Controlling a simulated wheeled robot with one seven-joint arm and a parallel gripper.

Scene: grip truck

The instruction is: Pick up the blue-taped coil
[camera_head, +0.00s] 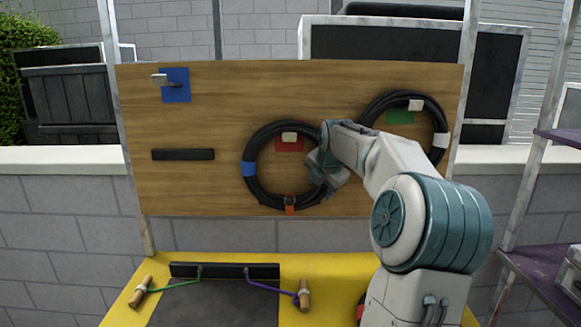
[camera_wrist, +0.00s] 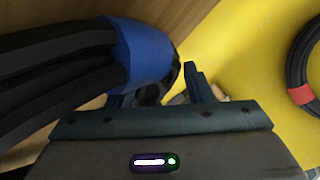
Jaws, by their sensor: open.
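The blue-taped coil (camera_head: 247,187) is a black cable ring hanging on a peg over a red patch on the wooden board. It has blue tape at its left and orange tape at its bottom. My gripper (camera_head: 325,168) is at the coil's right side and hides part of it. In the wrist view, a blue-taped stretch of black cable (camera_wrist: 145,52) lies close in front of my gripper (camera_wrist: 158,85). The fingers are apart, with dark cable showing between them. Whether they touch it, I cannot tell.
A second black coil (camera_head: 438,115) with white tape hangs at right over a green patch. An empty peg (camera_head: 160,79) is on a blue patch at upper left. Below is a yellow surface (camera_head: 120,308); a red-taped coil (camera_wrist: 300,94) shows there in the wrist view. Purple shelves (camera_head: 545,285) stand at right.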

